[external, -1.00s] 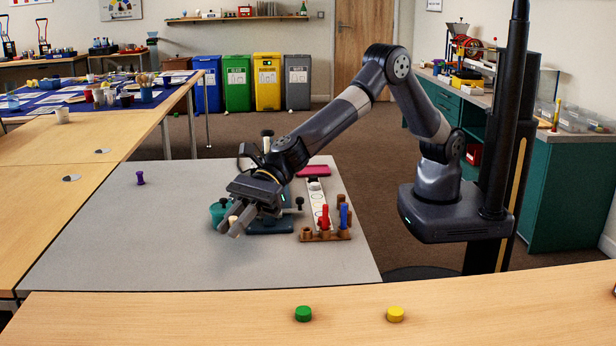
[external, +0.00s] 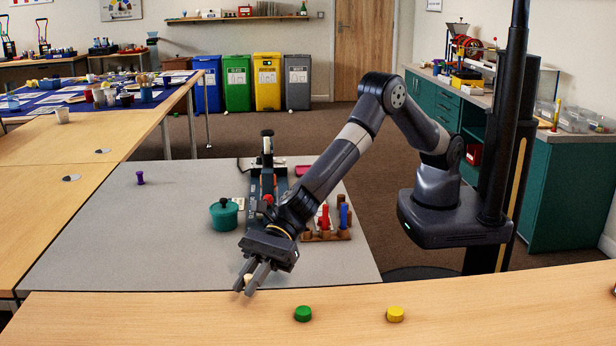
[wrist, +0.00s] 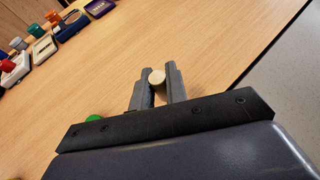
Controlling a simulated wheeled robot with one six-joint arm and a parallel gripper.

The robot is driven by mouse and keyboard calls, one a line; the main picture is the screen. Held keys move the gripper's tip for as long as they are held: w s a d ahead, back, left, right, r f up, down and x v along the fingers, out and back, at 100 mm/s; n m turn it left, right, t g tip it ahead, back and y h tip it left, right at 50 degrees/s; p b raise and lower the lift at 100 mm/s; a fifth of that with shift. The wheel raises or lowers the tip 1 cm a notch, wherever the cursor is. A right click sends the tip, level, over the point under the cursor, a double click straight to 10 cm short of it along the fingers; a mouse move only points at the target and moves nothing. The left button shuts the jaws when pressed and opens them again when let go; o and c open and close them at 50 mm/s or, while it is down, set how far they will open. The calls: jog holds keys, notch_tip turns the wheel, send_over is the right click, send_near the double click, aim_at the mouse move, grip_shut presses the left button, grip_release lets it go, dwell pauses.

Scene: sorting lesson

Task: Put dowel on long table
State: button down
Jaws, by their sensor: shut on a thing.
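The dowel is a short pale wooden piece (external: 248,278) held between the fingertips of my gripper (external: 251,284). In the wrist view its round end (wrist: 157,77) shows between the two fingers (wrist: 158,84); the rest is hidden by them. My gripper is shut on it, pointing down toward the near wooden edge. The long wooden table (external: 470,310) runs along the front of the external view. In the wrist view its wood surface (wrist: 215,45) lies below and beyond the fingers. I cannot tell the dowel's exact height above it.
A green disc (external: 303,314) and a yellow disc (external: 395,314) lie on the long table. The grey table (external: 120,240) behind carries a teal pot (external: 224,215), a purple peg (external: 140,178) and a peg rack (external: 325,236). The long table's left part is clear.

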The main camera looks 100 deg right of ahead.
jog(key=shift+f, duration=1.1)
jog(key=shift+f+b, duration=0.25)
jog(key=shift+b, duration=0.15)
jog(key=c, duration=1.4)
grip_release()
jog(key=shift+r, duration=0.1)
jog(key=shift+r, duration=0.15)
jog(key=shift+d+r+p, duration=0.1)
jog(key=shift+d+p, duration=0.05)
jog(key=shift+p, duration=0.15)
jog(key=b+v, duration=0.1)
jog(key=v, duration=1)
jog(key=shift+s+d+r+b, duration=0.1)
jog(key=shift+s+d+b, duration=0.15)
jog(key=shift+d+b, duration=0.05)
